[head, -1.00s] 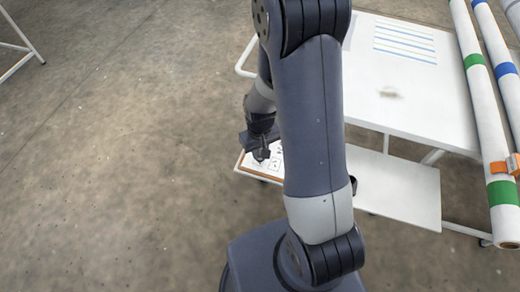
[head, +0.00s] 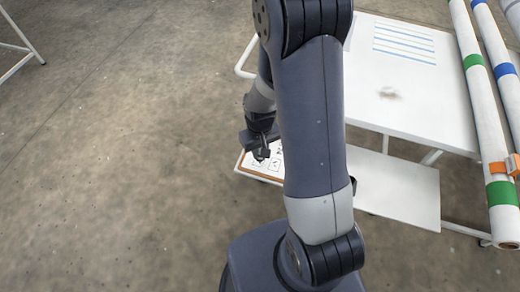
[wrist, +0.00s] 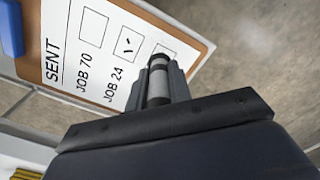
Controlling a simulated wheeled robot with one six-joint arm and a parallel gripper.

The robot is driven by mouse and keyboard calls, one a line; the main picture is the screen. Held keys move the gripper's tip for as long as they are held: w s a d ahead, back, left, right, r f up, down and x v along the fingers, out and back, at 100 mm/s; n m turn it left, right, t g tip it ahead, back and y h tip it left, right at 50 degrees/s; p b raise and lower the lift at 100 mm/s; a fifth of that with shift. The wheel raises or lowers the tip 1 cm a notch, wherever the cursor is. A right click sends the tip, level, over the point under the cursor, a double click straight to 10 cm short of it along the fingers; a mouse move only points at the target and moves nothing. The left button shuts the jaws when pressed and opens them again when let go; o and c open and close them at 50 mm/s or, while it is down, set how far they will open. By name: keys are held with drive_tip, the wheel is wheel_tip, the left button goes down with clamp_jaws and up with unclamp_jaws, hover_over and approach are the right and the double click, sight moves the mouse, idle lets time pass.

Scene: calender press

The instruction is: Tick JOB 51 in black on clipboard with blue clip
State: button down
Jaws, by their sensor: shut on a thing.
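A brown clipboard (wrist: 196,72) with a white sheet (wrist: 72,68) and a blue clip (wrist: 11,28) fills the upper left of the wrist view. The sheet reads SENT, JOB 70 and JOB 24. The JOB 70 box (wrist: 93,27) is empty; the JOB 24 box (wrist: 127,44) holds small dark strokes. A third box (wrist: 166,52) is partly covered by the marker, and its label is hidden. My gripper (wrist: 158,88) is shut on a grey-and-black marker (wrist: 158,78), whose tip points at the sheet; contact cannot be told. In the head view my gripper (head: 261,151) is over the clipboard (head: 246,172).
A white cart (head: 415,100) stands to the right, with a striped sheet (head: 404,44) on top and a lower shelf (head: 400,190). Long white rolls (head: 482,110) with coloured bands lie at the far right.

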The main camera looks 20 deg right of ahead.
drive_tip(key=shift+r+p, duration=1.8)
drive_tip(key=shift+r, duration=0.9)
